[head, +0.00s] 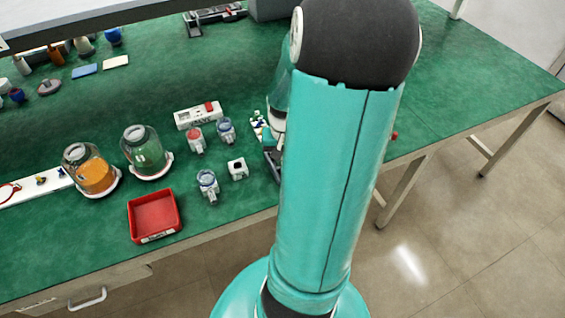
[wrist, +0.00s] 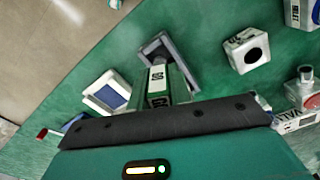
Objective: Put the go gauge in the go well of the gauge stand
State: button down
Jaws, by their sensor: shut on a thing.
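My gripper (wrist: 160,88) is shut on a slim piece with white, dark-lettered labels, which I take to be the go gauge (wrist: 157,76). The lettering is too small to read surely. The piece points down at a dark grey open frame (wrist: 157,45), likely part of the gauge stand; whether they touch I cannot tell. A second pale frame with a blue inside (wrist: 108,93) lies to the left in the wrist view. In the head view my arm hides most of this; only a dark edge of the frame (head: 272,163) shows.
A white block with a dark hole (head: 237,168) stands close by, also in the wrist view (wrist: 247,49). Small canisters (head: 208,185), a valve box (head: 198,115), a red tray (head: 154,216) and two jars (head: 146,152) stand left. The bench's front edge is near.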

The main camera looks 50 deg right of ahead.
jog(key=shift+w+f, duration=0.1)
jog(key=shift+f, duration=1.45)
jog(key=shift+f, duration=0.15)
jog(key=c, duration=1.3)
grip_release()
notch_tip(320, 180, up, 12)
jog(key=shift+r, duration=0.15)
